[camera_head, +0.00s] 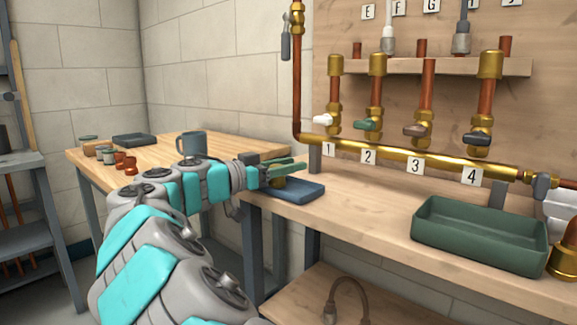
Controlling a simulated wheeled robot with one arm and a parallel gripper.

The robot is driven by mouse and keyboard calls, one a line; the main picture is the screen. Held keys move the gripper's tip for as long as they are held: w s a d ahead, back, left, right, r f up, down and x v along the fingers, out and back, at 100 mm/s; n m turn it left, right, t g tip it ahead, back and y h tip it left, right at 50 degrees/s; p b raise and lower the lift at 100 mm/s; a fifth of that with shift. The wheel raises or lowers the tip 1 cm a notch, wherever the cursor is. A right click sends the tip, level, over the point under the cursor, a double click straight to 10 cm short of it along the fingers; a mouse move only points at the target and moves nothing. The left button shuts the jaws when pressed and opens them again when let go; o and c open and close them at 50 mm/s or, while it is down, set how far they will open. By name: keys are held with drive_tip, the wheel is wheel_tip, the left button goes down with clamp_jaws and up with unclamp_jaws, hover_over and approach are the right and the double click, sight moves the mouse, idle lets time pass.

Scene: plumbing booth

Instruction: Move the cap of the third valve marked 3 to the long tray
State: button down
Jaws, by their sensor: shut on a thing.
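My gripper (287,173) is at the left end of the workbench, above a small blue tray (306,190). It is shut on a small brass cap (278,183), partly hidden by the fingers. I cannot tell whether the cap touches the tray. The third valve (416,129), above the label 3 (416,166), has a brown handle, and its copper pipe (428,72) shows a bare top. The long green tray (477,249) stands on the right part of the bench and looks empty inside, as far as I see.
The second and fourth pipes carry brass caps (378,64) and (491,65). A brass pipe (390,156) runs along the bench's back. The bench between the two trays is clear. A wooden table (230,160) at left holds a mug (191,143), a dark tray (134,140) and small jars.

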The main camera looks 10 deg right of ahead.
drive_tip(key=shift+f, duration=0.15)
drive_tip(key=shift+c, duration=2)
unclamp_jaws()
drive_tip(key=shift+r, duration=0.25)
drive_tip(key=v, duration=1.2)
drive_tip(key=shift+f, duration=0.2)
